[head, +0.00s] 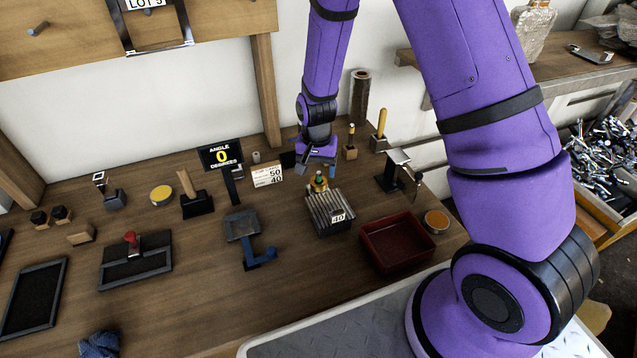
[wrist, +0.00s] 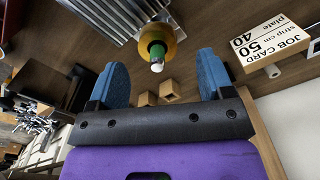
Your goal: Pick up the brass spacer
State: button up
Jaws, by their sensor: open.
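A brass-coloured round piece (head: 319,185) with a green upright part stands on the bench at the back edge of a ribbed grey block (head: 331,212). It looks like the brass spacer, though I cannot be sure. In the wrist view the brass piece (wrist: 172,36) surrounds the green part (wrist: 156,45), which has a pale tip. My gripper (head: 316,169) is just behind and above it in the head view. In the wrist view the blue fingers of my gripper (wrist: 163,75) are apart and empty, and the brass piece lies beyond their tips.
Two small tan blocks (wrist: 167,90) show between the fingers in the wrist view. A job card (head: 268,175) stands left of my gripper. A vise-like stand (head: 391,173) and a red tray (head: 396,242) are to the right.

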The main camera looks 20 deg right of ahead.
aim_at(318, 174)
jog(key=shift+d+f, duration=0.15)
jog(key=shift+f, duration=1.1)
jog(key=shift+d+f, duration=0.1)
jog(key=shift+f, duration=1.15)
jog(key=c, duration=1)
jog(key=shift+r, duration=0.1)
jog(key=shift+r, duration=4.95)
